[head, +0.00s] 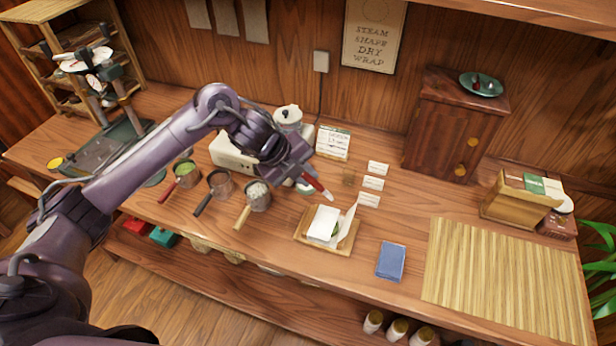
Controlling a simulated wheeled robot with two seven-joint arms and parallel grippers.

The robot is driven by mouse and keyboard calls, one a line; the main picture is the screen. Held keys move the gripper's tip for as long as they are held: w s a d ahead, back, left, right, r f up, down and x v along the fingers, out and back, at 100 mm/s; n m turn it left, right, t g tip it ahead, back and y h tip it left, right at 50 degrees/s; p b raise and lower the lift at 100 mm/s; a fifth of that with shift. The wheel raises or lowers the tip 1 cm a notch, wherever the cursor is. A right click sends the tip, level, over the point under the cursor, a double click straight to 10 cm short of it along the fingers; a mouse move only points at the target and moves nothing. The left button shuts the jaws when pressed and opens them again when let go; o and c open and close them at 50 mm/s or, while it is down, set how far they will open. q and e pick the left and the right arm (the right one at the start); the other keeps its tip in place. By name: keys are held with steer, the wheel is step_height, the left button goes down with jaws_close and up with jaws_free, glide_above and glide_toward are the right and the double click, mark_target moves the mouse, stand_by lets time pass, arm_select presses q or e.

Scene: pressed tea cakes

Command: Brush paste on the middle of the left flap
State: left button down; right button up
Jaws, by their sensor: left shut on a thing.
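My left gripper (305,172) is shut on a brush with a red handle (317,184). The brush points down to the right, and its pale tip is just above the far side of the wooden tray (312,240). On the tray lies a white paper wrapper (322,220). Its left part lies over the middle, and its right flap (349,224) stands up at a slant. A bit of green shows between them. I cannot tell whether the brush tip touches the paper. My right gripper is not in view.
Small pots (219,184) with handles stand left of the tray. White cards (372,183) stand behind it to the right. A blue folded cloth (391,261) and a slatted bamboo mat (500,275) lie to the right. A wooden cabinet (450,130) stands at the back.

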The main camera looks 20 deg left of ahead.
arm_select(q)
step_height(320, 180, up, 3)
steer(key=shift+f+p, duration=0.1)
steer(key=shift+p, duration=0.7)
steer(key=shift+w+f, duration=0.15)
